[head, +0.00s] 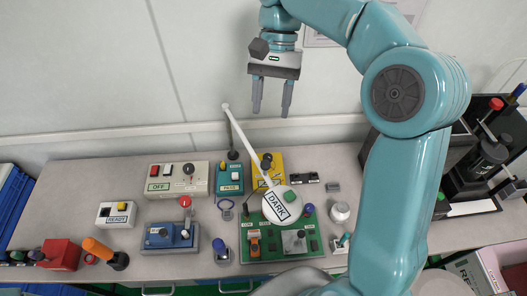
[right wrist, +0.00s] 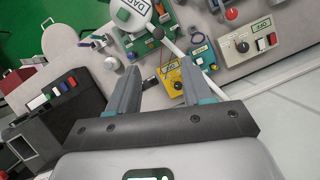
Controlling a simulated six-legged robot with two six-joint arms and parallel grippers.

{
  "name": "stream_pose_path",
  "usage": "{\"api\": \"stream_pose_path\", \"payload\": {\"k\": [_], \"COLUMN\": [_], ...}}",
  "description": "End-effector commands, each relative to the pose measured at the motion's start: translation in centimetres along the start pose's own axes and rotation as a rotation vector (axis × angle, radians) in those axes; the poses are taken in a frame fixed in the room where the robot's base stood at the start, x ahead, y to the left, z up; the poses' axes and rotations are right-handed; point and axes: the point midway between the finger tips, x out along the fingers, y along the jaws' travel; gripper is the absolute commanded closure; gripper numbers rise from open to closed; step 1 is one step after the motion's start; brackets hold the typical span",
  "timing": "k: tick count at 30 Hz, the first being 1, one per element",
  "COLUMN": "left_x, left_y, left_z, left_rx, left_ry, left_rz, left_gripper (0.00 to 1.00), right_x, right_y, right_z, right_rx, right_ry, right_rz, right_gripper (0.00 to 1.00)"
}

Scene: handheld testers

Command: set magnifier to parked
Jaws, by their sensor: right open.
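In the right wrist view the magnifier head (right wrist: 132,14) is at the top, partly cut off. My right gripper (head: 271,113) is open and empty, in front of the wall, higher in the picture than the magnifier and apart from it. The right gripper also shows in the right wrist view (right wrist: 146,45). My left gripper is not in view.
A grey OFF box (head: 176,187), a teal PASS box (head: 229,188) and a yellow box (head: 268,160) stand along the back. A READY box (head: 116,222) and a blue device (head: 160,244) stand left. My right arm covers part of the right side.

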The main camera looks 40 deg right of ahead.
Motion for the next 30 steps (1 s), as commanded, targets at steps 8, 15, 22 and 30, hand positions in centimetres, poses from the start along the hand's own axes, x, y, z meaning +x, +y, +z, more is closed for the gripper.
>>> {"api": "stream_pose_path", "payload": {"k": [8,15,22,30], "left_x": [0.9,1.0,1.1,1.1], "left_y": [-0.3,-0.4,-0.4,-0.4], "left_z": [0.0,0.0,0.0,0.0], "left_rx": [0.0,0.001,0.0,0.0], "left_ry": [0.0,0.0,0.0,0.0], "left_rz": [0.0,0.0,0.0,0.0], "left_gripper": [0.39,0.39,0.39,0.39], "right_x": [6.7,10.8,12.2,12.2], "right_y": [0.1,-0.2,-0.4,-0.4], "right_z": [0.2,0.1,0.0,-0.1], "right_rx": [-0.001,-0.001,-0.002,-0.001], "right_ry": [-0.002,-0.001,0.0,0.0], "right_rz": [0.002,0.001,0.0,0.0], "right_gripper": [0.5,0.5,0.5,0.66]}}
